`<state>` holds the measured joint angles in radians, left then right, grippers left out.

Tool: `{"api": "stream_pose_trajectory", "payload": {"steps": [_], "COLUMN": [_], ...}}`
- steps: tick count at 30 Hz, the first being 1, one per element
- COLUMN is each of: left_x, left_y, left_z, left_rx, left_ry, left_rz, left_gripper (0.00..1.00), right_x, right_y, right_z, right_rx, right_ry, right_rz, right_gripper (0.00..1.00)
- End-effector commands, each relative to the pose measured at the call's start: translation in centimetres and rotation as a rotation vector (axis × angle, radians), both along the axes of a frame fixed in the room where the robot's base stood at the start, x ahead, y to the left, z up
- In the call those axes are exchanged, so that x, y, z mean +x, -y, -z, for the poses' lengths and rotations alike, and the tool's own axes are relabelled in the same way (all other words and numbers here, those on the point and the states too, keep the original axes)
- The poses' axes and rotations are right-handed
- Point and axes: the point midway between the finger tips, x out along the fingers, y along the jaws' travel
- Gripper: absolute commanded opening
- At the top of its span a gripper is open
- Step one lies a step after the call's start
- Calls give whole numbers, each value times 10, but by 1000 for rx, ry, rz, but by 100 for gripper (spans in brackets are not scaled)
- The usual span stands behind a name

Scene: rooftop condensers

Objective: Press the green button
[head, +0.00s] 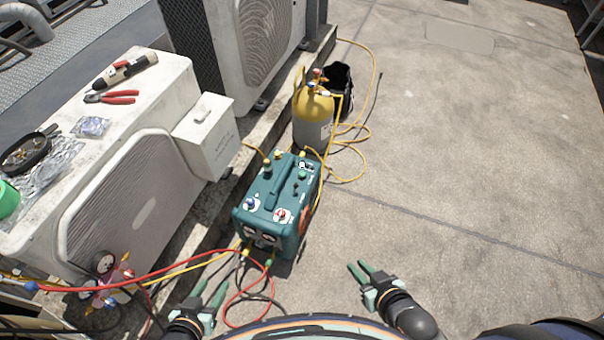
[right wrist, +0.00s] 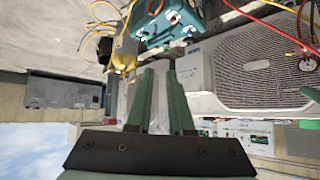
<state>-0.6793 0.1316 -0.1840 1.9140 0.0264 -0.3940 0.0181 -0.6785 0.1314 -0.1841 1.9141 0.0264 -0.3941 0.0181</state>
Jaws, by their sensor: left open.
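The teal recovery machine (head: 268,212) stands on the ground beside the condensers in the head view. Its top carries a handle, a blue knob (head: 250,203), a red knob (head: 281,214) and a small green round part (head: 302,174) that looks like the green button, though it is tiny. The machine also shows at the top of the right wrist view (right wrist: 185,18), which looks upside down. My left gripper (head: 209,290) is open and empty, below and left of the machine in the picture. My right gripper (head: 358,263) is open and empty, right of the machine; its fingers fill the right wrist view (right wrist: 161,72).
A yellow cylinder (head: 313,118) with hoses stands behind the machine, beside a black bucket (head: 340,88). A condenser (head: 135,190) with tools on top is at left. Red and yellow hoses (head: 185,268) run near my left gripper. The concrete at right (head: 460,170) is clear.

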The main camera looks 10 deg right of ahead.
Motion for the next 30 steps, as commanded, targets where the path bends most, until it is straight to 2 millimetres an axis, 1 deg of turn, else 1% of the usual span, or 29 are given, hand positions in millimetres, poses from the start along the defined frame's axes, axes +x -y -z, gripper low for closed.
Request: {"api": "stream_pose_trajectory", "payload": {"steps": [1,4,5,30], "left_x": [0,0,0,0], "left_y": [0,0,0,0], "left_z": [0,0,0,0], "left_rx": [0,0,0,0], "left_ry": [0,0,0,0], "left_rz": [0,0,0,0], "left_gripper": [50,50,50,50], "right_x": [0,0,0,0], "right_y": [0,0,0,0], "right_z": [0,0,0,0], "right_rx": [0,0,0,0], "right_ry": [0,0,0,-1], "right_rz": [0,0,0,0], "right_gripper": [13,2,0,0]}}
